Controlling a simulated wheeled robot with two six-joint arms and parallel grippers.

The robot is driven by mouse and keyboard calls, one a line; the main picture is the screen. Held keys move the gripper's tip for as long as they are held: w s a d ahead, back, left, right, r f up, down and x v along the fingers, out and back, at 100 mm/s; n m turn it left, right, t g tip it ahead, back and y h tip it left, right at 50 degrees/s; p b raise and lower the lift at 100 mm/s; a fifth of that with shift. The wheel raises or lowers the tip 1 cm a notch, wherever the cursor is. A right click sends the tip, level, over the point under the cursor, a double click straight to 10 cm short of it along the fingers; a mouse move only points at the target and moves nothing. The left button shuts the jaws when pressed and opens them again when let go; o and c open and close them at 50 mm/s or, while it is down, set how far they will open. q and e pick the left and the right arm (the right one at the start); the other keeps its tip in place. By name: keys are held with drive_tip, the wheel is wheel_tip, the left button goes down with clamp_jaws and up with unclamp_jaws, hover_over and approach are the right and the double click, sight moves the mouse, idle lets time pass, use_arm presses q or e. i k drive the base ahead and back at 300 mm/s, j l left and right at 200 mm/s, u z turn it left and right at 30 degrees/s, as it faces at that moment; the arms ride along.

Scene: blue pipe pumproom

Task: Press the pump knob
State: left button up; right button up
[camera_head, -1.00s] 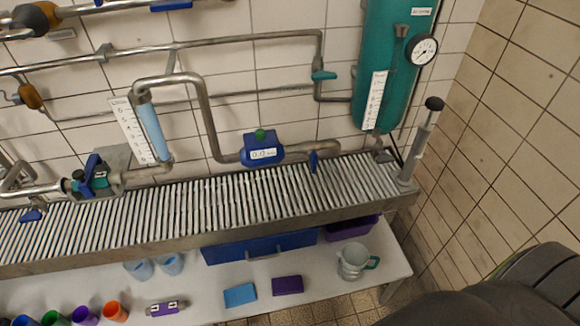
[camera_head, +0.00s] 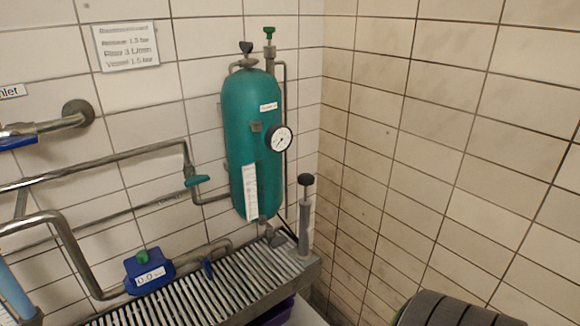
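The pump is a grey upright cylinder at the right end of the slatted metal grate, beside the green tank. Its black knob (camera_head: 305,180) sits on top of a short rod. The pump body (camera_head: 304,228) stands upright. A dark ribbed rounded shape, seemingly part of my own arm, fills the bottom right corner. Neither of my grippers shows in this view, and nothing is seen touching the knob.
The green tank (camera_head: 252,140) with a round gauge (camera_head: 279,139) hangs on the tiled wall. A blue meter (camera_head: 149,272) and pipes are at left. The slatted grate (camera_head: 215,290) runs below. The tiled wall (camera_head: 440,150) at right is bare.

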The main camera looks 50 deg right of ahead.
sight(306, 180)
drive_tip(key=z, duration=1.65)
